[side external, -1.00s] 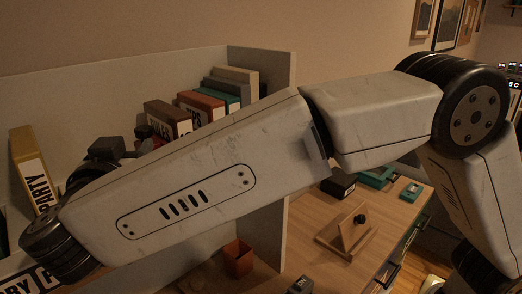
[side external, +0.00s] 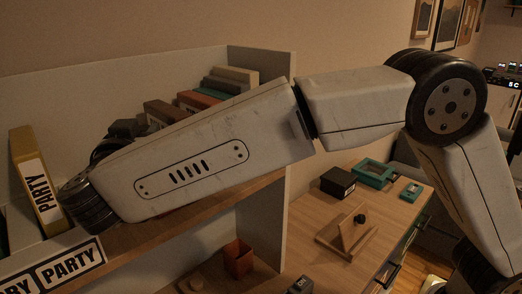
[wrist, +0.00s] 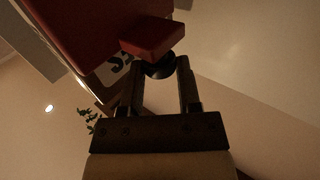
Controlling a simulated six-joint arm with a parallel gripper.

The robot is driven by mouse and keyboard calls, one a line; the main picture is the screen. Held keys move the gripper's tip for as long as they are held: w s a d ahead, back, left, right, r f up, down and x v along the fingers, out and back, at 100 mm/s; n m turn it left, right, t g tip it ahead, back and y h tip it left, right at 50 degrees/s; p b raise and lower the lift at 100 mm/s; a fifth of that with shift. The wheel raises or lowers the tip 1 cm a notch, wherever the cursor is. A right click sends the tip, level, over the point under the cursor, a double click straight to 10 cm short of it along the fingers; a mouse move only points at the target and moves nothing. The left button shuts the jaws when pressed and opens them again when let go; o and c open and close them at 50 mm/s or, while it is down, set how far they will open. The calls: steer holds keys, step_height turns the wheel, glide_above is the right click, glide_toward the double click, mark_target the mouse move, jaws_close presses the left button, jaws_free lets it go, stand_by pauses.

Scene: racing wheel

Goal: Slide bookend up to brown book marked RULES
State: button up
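The red bookend (wrist: 152,38) shows in the wrist view as a block with a broad red face at upper left and a round black knob (wrist: 160,70). My gripper (wrist: 161,65) has its two fingers on either side of the knob, with their tips at it; I cannot tell whether they grip it. Past the bookend is a brown book with a white label and dark letters (wrist: 118,65), only partly visible. In the side view the brown book (side external: 166,108) stands at the near end of the shelved row; my arm hides its label, my fingers and most of the bookend.
Red, teal and grey books (side external: 232,75) stand behind the brown one against the shelf's end panel (side external: 262,62). A yellow PARTY book (side external: 36,185) leans at left. The desk below holds an orange cup (side external: 239,258), a black box (side external: 338,181) and a wooden stand (side external: 347,235).

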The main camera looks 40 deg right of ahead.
jaws_close()
stand_by(1.1)
